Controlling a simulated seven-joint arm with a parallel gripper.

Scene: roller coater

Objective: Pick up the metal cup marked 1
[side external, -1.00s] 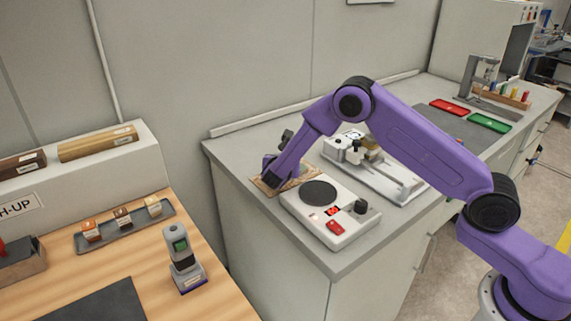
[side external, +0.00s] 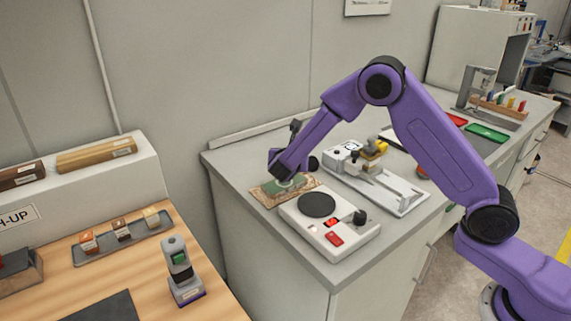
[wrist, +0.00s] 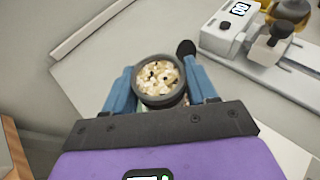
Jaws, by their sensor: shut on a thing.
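A round grey metal cup (wrist: 140,92) with pale, speckled contents sits between the two blue fingers of my gripper (wrist: 162,86) in the wrist view. The fingers press on it from both sides. I cannot see a number on it. In the side view my gripper (side external: 284,176) is low over a patterned brown board (side external: 263,194) with a greenish patch. The cup is mostly hidden there, and I cannot tell whether it touches the board. A dark round piece (side external: 313,163) shows just right of the gripper; it is unclear what it belongs to.
A white device with a round dark plate (side external: 317,204) and red buttons stands in front of the board. A white coater machine (side external: 385,186) stands to the right. The wall is close behind. Bare counter lies left of the board. Green tray (side external: 487,132) is farther back.

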